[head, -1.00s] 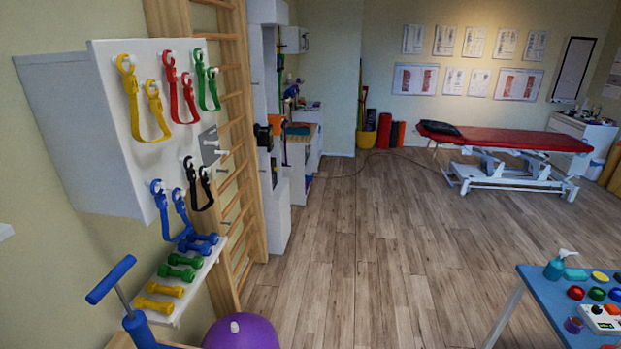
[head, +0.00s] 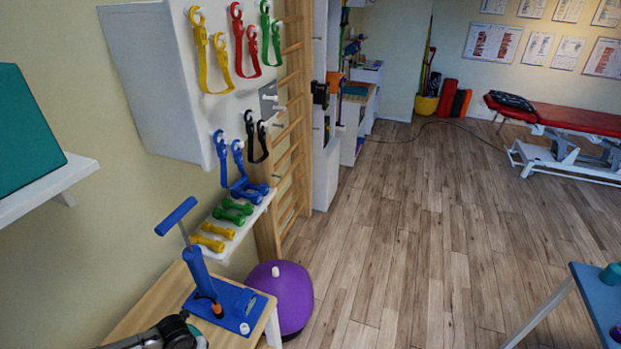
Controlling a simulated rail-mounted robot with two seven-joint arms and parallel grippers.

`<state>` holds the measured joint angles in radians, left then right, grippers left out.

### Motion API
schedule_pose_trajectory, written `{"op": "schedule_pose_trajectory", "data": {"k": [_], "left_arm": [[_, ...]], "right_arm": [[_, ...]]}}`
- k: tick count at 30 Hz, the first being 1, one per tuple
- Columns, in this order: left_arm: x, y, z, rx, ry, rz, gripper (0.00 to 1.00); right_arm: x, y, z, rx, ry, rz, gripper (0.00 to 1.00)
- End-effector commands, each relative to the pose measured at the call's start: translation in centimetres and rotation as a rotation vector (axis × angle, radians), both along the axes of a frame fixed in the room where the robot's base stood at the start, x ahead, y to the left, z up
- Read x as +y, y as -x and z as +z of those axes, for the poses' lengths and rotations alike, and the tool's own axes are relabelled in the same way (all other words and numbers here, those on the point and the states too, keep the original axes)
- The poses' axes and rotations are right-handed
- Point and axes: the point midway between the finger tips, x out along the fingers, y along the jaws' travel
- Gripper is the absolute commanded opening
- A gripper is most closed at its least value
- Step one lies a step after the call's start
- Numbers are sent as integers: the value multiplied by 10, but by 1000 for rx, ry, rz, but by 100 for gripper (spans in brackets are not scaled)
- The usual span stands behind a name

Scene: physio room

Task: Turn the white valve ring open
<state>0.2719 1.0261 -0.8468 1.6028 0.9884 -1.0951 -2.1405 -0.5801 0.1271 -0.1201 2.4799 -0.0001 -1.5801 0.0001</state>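No thing in the head view is clearly a white valve ring. A small white round part (head: 244,328) sits at the front corner of the blue base of the hand pump (head: 198,275); I cannot tell if it is the ring. The pump stands upright on a wooden bench (head: 140,306) and has a blue T-handle. A white nub (head: 276,271) also shows on the purple ball (head: 283,300) beside the bench. A dark link of my arm shows at the bottom edge, close to the pump's base. Neither gripper's fingers are in view.
A white wall panel (head: 160,75) carries several coloured straps above a shelf of dumbbells (head: 232,230). A white shelf (head: 48,190) with a teal box (head: 25,140) is at the left. A blue table (head: 597,290) stands at the right. The wooden floor between is clear.

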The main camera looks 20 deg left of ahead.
Motion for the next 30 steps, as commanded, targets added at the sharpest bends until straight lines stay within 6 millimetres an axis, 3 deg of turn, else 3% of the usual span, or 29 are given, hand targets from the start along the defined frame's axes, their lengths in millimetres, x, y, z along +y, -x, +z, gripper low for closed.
{"op": "schedule_pose_trajectory", "data": {"k": [1,30], "left_arm": [[17,16,-18,37,-44,1,0],[22,11,-18,43,-50,2,0]], "right_arm": [[0,0,-3,0,0,0,60],[3,0,-3,-1,-10,-6,60]]}}
